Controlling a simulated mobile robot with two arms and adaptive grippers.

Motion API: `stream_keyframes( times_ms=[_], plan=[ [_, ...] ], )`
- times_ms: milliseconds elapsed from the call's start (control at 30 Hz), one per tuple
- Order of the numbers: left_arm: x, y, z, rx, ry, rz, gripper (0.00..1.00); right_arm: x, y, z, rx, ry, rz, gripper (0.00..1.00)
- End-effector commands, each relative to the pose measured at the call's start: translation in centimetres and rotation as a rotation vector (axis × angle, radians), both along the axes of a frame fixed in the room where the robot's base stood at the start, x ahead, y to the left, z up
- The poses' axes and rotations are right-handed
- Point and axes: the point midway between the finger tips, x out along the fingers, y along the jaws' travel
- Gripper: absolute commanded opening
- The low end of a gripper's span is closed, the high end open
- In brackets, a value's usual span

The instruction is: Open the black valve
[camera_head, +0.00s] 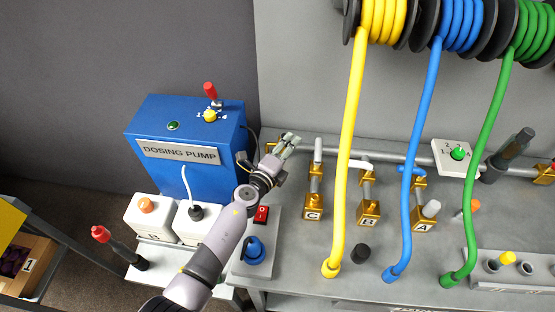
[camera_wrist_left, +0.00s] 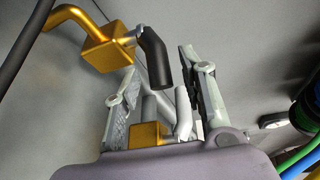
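The black valve shows in the left wrist view as a brass body (camera_wrist_left: 105,48) on a bent brass pipe, with a black lever handle (camera_wrist_left: 156,62). In the head view only a bit of its brass (camera_head: 271,148) shows at the left end of the pipe; my gripper hides the handle. My left gripper (camera_head: 290,139) is at this valve. In the left wrist view its fingers (camera_wrist_left: 160,72) are spread apart, with the black handle appearing in the gap near the tips. I cannot tell whether they touch it. My right gripper is not in view.
Brass valves C (camera_head: 313,203), B (camera_head: 368,208) and A (camera_head: 423,219) stand to the right. The blue dosing pump (camera_head: 190,135) is close on the left.

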Motion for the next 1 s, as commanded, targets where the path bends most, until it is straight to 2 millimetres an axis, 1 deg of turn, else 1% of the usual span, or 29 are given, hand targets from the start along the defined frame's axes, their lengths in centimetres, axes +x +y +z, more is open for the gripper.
stream_keyframes(
  times_ms=[167, 400, 500, 600, 800, 1000],
  plan=[
    [-1.6, 0.9, 0.2, 0.002, 0.0, 0.001, 0.38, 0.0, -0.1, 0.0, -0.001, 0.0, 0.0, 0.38],
    [-6.0, 3.4, 0.8, -0.001, 0.004, 0.003, 0.38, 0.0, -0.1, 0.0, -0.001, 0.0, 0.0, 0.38],
    [-7.7, 4.3, 1.0, 0.001, 0.004, 0.003, 0.38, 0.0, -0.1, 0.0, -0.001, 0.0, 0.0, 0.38],
    [-8.8, 5.0, 1.3, 0.002, 0.002, 0.001, 0.38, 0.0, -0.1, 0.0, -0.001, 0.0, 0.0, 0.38],
    [-9.9, 5.6, 1.5, 0.002, 0.002, 0.001, 0.38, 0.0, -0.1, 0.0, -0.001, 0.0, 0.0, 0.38],
    [-9.9, 5.6, 1.5, 0.002, 0.001, 0.001, 0.38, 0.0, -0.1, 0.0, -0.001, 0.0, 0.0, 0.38]
  ],
)
